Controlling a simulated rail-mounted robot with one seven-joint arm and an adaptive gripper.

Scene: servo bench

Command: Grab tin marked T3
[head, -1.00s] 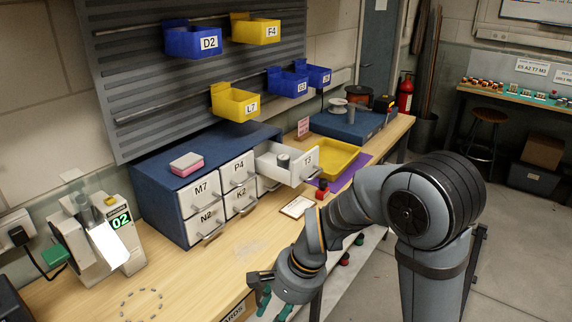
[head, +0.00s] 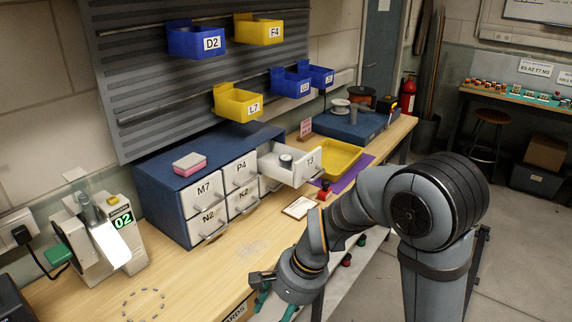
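A small grey tin with a dark top (head: 285,161) stands inside the pulled-out white drawer (head: 309,173) of the blue cabinet. The drawer's front carries the label T3; no marking on the tin itself can be read. My gripper (head: 275,304) is low in front of the bench's front edge, well below and apart from the drawer. Its teal fingers are spread with nothing seen between them. The lower part of the gripper is close to the picture's bottom edge.
The blue cabinet (head: 160,190) has other shut drawers, with a pink-and-white block (head: 189,163) on top. A yellow tray (head: 335,158) lies right of the open drawer. Wall bins hang above. A white machine reading 02 (head: 104,236) stands left. The bench front is mostly clear.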

